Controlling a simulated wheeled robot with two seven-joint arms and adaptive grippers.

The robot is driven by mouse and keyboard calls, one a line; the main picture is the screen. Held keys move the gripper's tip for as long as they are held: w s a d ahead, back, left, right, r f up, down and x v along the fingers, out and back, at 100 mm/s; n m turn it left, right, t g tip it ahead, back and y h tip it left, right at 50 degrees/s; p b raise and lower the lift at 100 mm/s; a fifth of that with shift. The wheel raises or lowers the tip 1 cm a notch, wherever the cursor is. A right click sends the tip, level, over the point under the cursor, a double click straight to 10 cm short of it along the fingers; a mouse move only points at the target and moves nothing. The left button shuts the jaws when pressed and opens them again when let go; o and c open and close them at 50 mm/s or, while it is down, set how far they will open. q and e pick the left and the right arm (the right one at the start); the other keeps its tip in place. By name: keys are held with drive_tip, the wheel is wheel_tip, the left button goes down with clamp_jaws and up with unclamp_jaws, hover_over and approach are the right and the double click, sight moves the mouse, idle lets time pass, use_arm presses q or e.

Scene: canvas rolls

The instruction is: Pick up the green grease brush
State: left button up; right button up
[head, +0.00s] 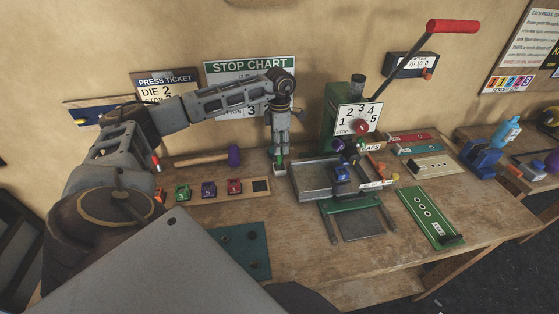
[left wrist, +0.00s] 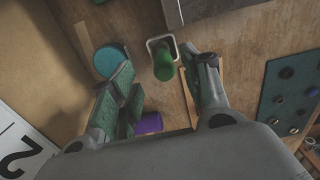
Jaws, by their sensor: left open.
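The green grease brush (left wrist: 164,68) stands upright in a small white square holder (left wrist: 151,44). In the head view its green part (head: 280,160) shows just under my left gripper (head: 281,152), with the white holder (head: 280,171) below it. My left gripper points down over the brush. In the left wrist view the open jaws of my left gripper (left wrist: 166,80) have the brush showing in the gap between the fingers. I cannot tell whether either finger touches it. My right gripper is not in view.
A metal tray (head: 312,183) and a green press (head: 350,118) stand to the right. Several coloured blocks (head: 208,189) and a dark green holed plate (head: 246,252) lie nearer.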

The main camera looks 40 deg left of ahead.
use_arm(q)
drive_tip(key=shift+s+d+f+p, duration=0.15)
drive_tip(key=shift+f+p, duration=0.2)
drive_tip(key=shift+f, duration=0.95)
drive_tip(key=shift+s+a+f+p, duration=0.1)
drive_tip(key=shift+f+p, duration=0.25)
drive_tip(key=shift+f, duration=0.9)
clamp_jaws()
drive_tip(key=shift+r+b, duration=0.8)
drive_tip(key=shift+r, duration=4.25)
